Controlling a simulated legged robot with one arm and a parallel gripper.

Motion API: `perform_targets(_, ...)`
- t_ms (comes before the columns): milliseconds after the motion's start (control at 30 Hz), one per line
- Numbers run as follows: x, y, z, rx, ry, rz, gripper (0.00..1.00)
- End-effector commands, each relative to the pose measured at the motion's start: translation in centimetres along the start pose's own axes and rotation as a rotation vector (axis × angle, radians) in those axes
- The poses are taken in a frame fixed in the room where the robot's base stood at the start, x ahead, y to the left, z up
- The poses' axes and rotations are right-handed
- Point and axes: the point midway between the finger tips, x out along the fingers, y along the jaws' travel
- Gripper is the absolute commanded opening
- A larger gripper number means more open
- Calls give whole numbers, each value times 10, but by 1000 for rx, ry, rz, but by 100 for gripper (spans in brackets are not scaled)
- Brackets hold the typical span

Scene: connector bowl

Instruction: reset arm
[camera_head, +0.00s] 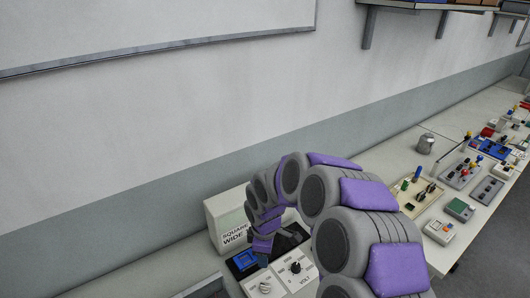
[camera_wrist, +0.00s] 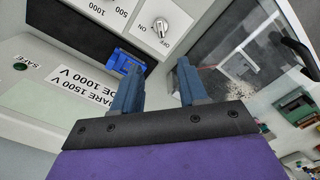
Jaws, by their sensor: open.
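My gripper (camera_wrist: 157,88) is open, with its two blue-grey fingers apart and nothing between them in the wrist view. In the head view my gripper (camera_head: 262,245) points down over the instruments on the bench, at the end of my curved grey and purple arm. A blue connector block (camera_wrist: 128,62) sits in a dark recess just beyond the left finger in the wrist view. It also shows in the head view (camera_head: 243,261), just left of the gripper. I cannot tell whether a finger touches it.
A white box labelled "SQUARE WIDE" (camera_head: 228,222) stands by the wall. A panel with knobs (camera_head: 283,280) lies below the gripper. Several small devices, a metal jar (camera_head: 426,143) and boards crowd the bench at right. A shelf (camera_head: 440,6) hangs above.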

Motion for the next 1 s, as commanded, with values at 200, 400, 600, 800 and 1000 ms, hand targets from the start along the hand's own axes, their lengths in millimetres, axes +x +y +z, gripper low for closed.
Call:
perform_targets(200,-16,-14,15,80,3,-6,43)
perform_targets(400,-50,-56,54,289,-7,-28,43)
perform_targets(600,-74,-105,96,527,-34,-48,43)
perform_targets(800,-86,-162,137,785,-68,-62,43)
perform_targets(1000,-87,-222,171,1062,-102,-80,43)
